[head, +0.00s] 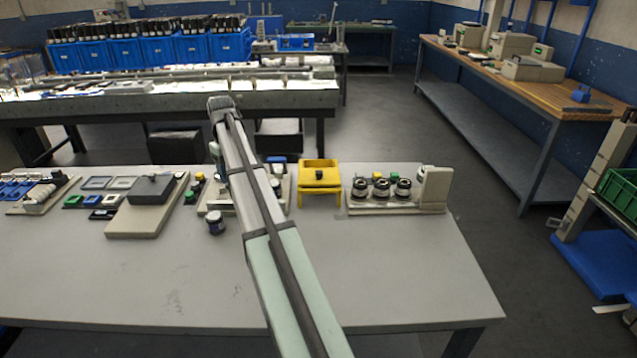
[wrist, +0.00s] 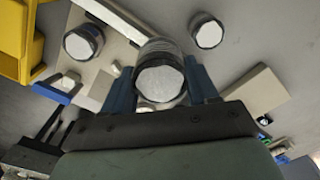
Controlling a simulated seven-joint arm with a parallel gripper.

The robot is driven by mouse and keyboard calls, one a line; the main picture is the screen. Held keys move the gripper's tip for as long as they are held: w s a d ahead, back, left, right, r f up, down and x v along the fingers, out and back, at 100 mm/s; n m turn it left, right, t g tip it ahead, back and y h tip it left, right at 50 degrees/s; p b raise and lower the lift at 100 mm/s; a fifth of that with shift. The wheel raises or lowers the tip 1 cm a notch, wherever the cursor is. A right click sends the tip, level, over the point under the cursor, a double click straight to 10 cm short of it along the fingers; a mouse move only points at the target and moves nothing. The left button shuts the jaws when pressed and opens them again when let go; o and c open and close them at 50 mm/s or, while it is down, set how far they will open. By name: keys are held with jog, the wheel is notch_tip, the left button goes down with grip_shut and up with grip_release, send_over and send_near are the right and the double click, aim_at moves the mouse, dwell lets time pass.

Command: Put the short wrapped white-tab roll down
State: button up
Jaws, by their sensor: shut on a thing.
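My gripper (wrist: 161,88) is shut on a short roll (wrist: 160,80) in the wrist view. The roll has a round white end face towards the camera and a clear or grey wrapped side, with a blue finger on each side of it. I cannot make out a white tab on it. In the head view my arm hides the gripper and most of what it holds, over the middle station (head: 215,205). I cannot tell whether the held roll touches the surface below it.
Another roll (head: 216,222) stands alone on the grey table, also in the wrist view (wrist: 207,32). A further roll (wrist: 84,42) stands by the yellow stand (head: 319,185). A rack of black rolls (head: 383,190) is to the right. The table's front is clear.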

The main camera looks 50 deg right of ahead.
jog(key=s+d+r+m, duration=0.15)
jog(key=d+m, duration=0.35)
jog(key=d, duration=2.4)
jog(key=shift+s+d+f+m, duration=0.4)
jog(key=shift+d+f, duration=0.5)
jog(key=shift+f, duration=1.45)
jog(key=shift+s+d+f+m, duration=0.25)
jog(key=shift+s+d+f, duration=0.45)
jog(key=shift+f, duration=1.6)
jog(key=shift+s+d+f+m, duration=0.35)
jog(key=shift+d+f, duration=0.7)
jog(key=shift+f, duration=1.3)
jog(key=shift+f, duration=0.15)
jog(key=o, duration=1.1)
notch_tip(320, 180, up, 12)
jog(key=shift+r, duration=0.2)
